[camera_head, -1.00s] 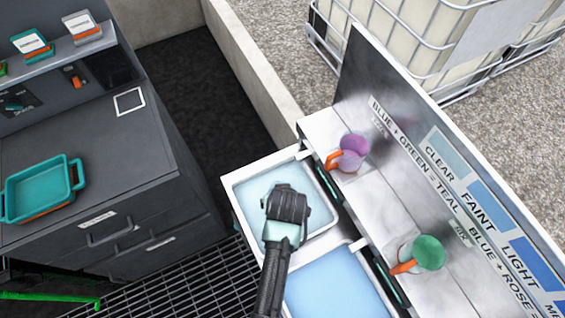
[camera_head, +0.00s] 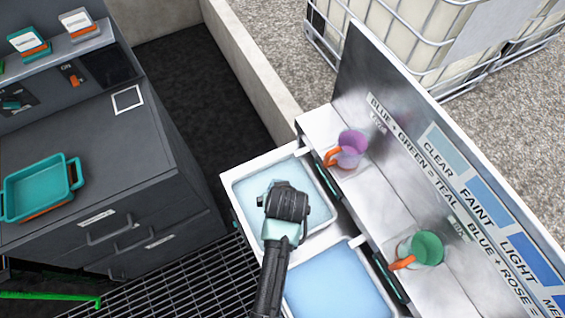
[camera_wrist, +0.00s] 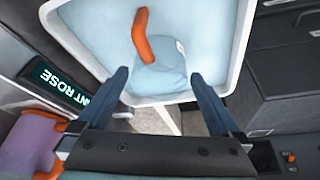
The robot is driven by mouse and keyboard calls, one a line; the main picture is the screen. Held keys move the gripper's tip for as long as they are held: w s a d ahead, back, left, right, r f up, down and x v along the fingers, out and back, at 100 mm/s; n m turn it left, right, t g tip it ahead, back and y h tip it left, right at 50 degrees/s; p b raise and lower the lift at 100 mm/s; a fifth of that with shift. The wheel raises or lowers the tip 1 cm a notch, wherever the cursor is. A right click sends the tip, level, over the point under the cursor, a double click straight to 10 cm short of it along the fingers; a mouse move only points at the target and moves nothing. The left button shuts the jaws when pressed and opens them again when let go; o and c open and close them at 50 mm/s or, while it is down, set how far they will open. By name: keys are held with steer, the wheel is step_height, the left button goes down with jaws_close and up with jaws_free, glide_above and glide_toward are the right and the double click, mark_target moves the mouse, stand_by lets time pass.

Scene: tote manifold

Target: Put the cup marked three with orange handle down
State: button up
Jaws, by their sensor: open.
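In the wrist view a pale, see-through cup (camera_wrist: 163,78) with an orange handle (camera_wrist: 142,38) is in the white-rimmed tote of light blue liquid. A small whitish mark shows on its side, too small to read. My gripper (camera_wrist: 158,76) is open, with one finger on either side of the cup's near part and visible space between fingers and cup. In the head view my gripper (camera_head: 286,200) is over the upper tote (camera_head: 236,207) and hides the cup.
A purple cup (camera_head: 353,143) and a green cup (camera_head: 428,248), both with orange handles, stand on the ledge right of the totes. A second tote (camera_head: 345,243) of bluer liquid adjoins. A tall lettered panel (camera_head: 450,170) rises behind the ledge. A teal tray (camera_head: 40,187) sits on the dark cabinet.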

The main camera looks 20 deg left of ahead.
steer(key=v, duration=1.1)
steer(key=w+d+r+m+t, duration=0.1)
steer(key=w+r+t, duration=0.35)
steer(key=r, duration=0.65)
steer(key=w+d+r+m+t, duration=0.15)
steer(key=w+r+t, duration=0.35)
steer(key=r, duration=0.6)
steer(key=w+d+r+m+t, duration=0.1)
steer(key=w+d+r+t, duration=0.15)
steer(key=w+r, duration=0.65)
steer(key=s+d+r+t, duration=0.1)
steer(key=s+r+t, duration=0.3)
steer(key=r, duration=0.6)
steer(key=s+d+r+m+t+h, duration=0.1)
steer(key=s+r, duration=0.4)
steer(key=r, duration=0.6)
steer(key=s+d+r+m+t+h, duration=0.1)
steer(key=s+d+r+t, duration=0.2)
steer(key=r, duration=0.8)
steer(key=s+t, duration=0.2)
steer(key=t, duration=0.1)
steer(key=shift+t, duration=0.3)
steer(key=shift+d+m, duration=0.1)
steer(key=shift+m, duration=0.15)
